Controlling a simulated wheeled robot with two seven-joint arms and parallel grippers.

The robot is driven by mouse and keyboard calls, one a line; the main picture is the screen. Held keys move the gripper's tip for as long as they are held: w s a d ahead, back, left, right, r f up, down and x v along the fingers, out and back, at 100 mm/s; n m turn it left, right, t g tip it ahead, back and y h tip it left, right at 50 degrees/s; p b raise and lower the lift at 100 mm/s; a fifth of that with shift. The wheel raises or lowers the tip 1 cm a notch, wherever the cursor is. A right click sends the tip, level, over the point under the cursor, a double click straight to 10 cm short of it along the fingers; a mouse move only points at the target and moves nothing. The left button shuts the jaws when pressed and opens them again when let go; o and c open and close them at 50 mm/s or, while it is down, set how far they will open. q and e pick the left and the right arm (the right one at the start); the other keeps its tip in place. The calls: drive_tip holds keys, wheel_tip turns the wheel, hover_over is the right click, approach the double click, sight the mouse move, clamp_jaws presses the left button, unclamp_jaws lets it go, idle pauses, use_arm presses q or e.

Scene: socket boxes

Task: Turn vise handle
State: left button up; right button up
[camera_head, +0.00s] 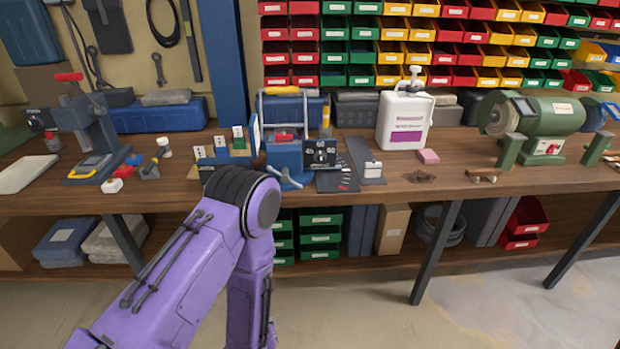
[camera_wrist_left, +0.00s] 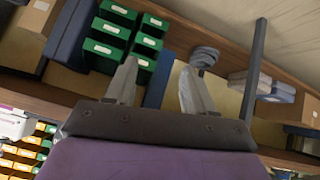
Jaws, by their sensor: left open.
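A blue vise (camera_head: 284,156) stands at the front edge of the workbench, left of centre in the head view. Its thin grey handle (camera_head: 287,181) sits low on its front face, just right of my arm's purple elbow. The elbow is close to the handle in the picture; I cannot tell the depth gap. My left forearm hangs down in front of the bench, and its gripper is out of the head view. In the left wrist view my left gripper (camera_wrist_left: 158,66) has its two pale fingers spread apart with nothing between them. The vise does not show there. My right gripper is not in view.
The wooden bench (camera_head: 464,187) holds a labelled white jug (camera_head: 404,122), a green bench grinder (camera_head: 545,118) and a lever press (camera_head: 88,130). Small blocks crowd the vise's left side. Green drawers (camera_head: 320,235) stand on the shelf below. The floor in front is clear.

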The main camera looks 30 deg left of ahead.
use_arm(q)
drive_tip(key=w+a+r+n+t+y, duration=0.3)
drive_tip(key=w+r+t, duration=0.2)
drive_tip(key=w+r, duration=1)
drive_tip(key=n+t+y, duration=0.2)
drive_tip(key=n, duration=0.1)
approach(285, 180)
drive_tip(key=p+x, duration=0.2)
drive_tip(key=x, duration=0.8)
drive_tip(key=shift+w+a+r, duration=0.1)
drive_tip(key=shift+w+a, duration=0.1)
drive_tip(key=shift+w, duration=0.1)
clamp_jaws()
